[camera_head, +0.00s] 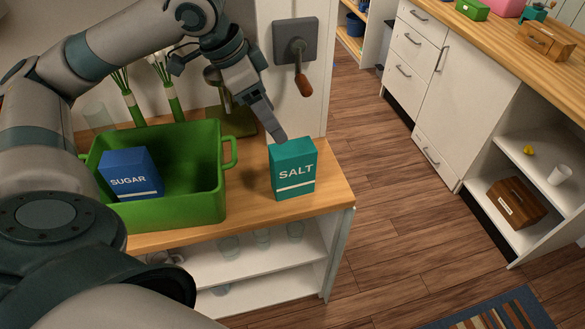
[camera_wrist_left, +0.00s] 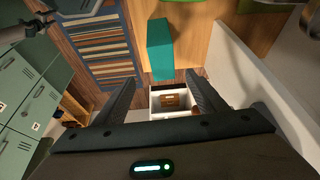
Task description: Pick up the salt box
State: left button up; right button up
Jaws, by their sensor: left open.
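The salt box (camera_head: 293,170), a teal box with white "SALT" lettering, stands upright on the wooden counter near its right end. My left gripper (camera_head: 279,135) points down just above and behind the box's top left edge. In the left wrist view the salt box (camera_wrist_left: 160,45) lies beyond the open fingers, near the top middle. The left gripper (camera_wrist_left: 160,88) is empty there, and the box is not between its fingers. Whether a fingertip touches the box is hard to tell. My right gripper is not in view.
A green crate (camera_head: 210,200) with a blue sugar box (camera_head: 131,174) in it stands left of the salt box. A wall-mounted box with a handle (camera_head: 296,45) is behind. The counter (camera_head: 329,190) has a little bare room right of the salt box.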

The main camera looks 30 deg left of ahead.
aim_at(292, 150)
pick_arm(q)
jog(key=p+x, duration=0.1)
jog(key=x, duration=0.8)
jog(key=shift+d+f, duration=0.15)
jog(key=shift+f, duration=0.25)
jog(key=shift+w+d+f, duration=0.15)
jog(key=shift+w+f, duration=0.1)
jog(key=shift+f, duration=0.25)
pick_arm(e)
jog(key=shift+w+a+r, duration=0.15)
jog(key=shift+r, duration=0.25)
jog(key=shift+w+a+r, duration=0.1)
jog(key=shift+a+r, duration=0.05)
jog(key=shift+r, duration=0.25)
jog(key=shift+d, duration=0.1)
pick_arm(q)
jog(key=shift+f+p, duration=0.1)
jog(key=shift+p, duration=0.2)
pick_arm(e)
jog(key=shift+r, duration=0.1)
